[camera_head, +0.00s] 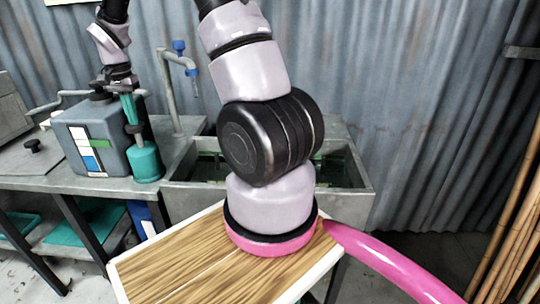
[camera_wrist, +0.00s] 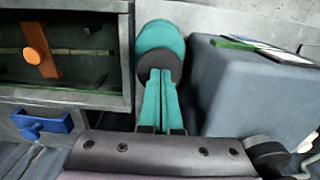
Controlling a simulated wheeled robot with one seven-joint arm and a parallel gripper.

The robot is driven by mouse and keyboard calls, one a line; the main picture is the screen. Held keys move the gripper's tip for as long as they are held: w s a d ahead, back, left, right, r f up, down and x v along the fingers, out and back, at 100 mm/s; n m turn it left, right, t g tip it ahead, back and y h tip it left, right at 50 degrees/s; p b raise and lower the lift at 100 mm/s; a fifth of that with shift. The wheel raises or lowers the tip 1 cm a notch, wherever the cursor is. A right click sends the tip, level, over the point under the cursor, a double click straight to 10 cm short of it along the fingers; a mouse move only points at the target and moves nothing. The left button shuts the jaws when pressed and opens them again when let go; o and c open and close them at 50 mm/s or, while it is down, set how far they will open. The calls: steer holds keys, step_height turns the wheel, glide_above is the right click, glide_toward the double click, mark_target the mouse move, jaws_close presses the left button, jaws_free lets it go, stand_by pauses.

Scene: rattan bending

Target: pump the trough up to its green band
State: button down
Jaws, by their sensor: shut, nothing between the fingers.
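The grey trough (camera_head: 345,175) stands behind the wooden table, partly hidden by my arm. Thin green marks (camera_head: 212,182) show on its inside. In the wrist view the dark inside of the trough (camera_wrist: 70,98) is at the left, with an upright orange piece (camera_wrist: 38,52) and a thin yellowish-green line. A teal cylinder (camera_head: 146,164), which looks like the pump, stands beside the trough; it also shows in the wrist view (camera_wrist: 160,38). My gripper (camera_head: 131,122), with teal fingers, points down over it, shut and empty. Its fingertips (camera_wrist: 160,78) overlap a dark round part there; contact is unclear.
A grey box (camera_head: 92,140) with a coloured panel stands close beside the cylinder. A grey pipe with a blue tap (camera_head: 179,47) rises behind. A wooden-topped table (camera_head: 165,268) is in front, and a pink tube (camera_head: 390,262) curves right. Rattan poles (camera_head: 515,235) lean at the right edge.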

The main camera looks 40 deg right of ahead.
mark_target(136, 129)
steer(key=shift+f, duration=2.25)
steer(key=shift+r, duration=3.15)
stand_by(0.9)
stand_by(0.6)
